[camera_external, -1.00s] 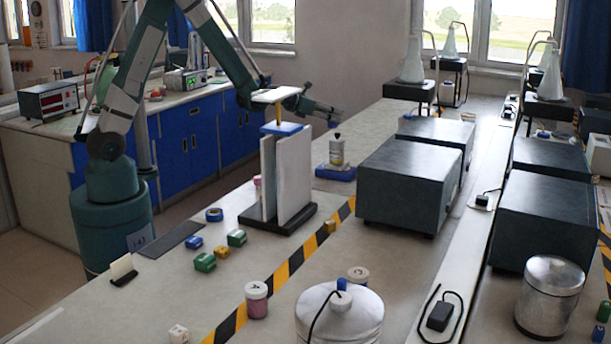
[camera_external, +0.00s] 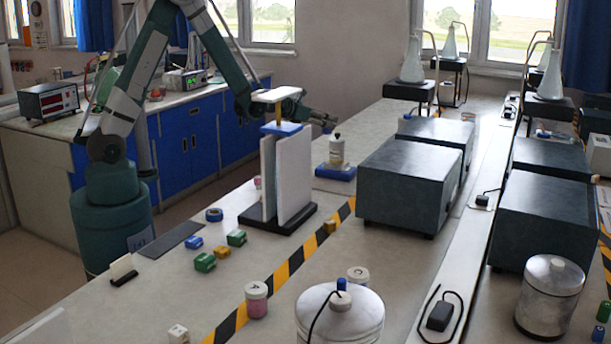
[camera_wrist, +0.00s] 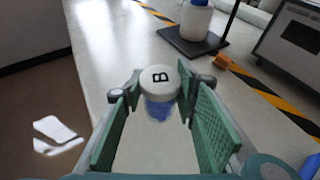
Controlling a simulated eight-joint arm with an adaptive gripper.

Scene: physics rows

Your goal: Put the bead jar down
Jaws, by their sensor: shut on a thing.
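The bead jar (camera_wrist: 159,92) has a white lid marked B and blue beads in its clear body. It shows in the wrist view between the two green fingers of my gripper (camera_wrist: 158,97). My gripper is shut on the jar, with the lid facing the camera. The light grey bench top (camera_wrist: 120,40) lies below; I cannot tell whether the jar's base touches it. I cannot make out the held jar in the external view, where the upright white panels (camera_external: 295,178) block part of the bench.
A white bottle (camera_external: 337,152) stands on a blue base. Two jars (camera_external: 257,300) (camera_external: 358,278) and small coloured blocks (camera_external: 205,262) stand nearer the front. Dark boxes (camera_external: 405,185) line the right. Striped tape (camera_external: 283,272) crosses the bench. The bench edge and floor (camera_wrist: 40,110) lie left in the wrist view.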

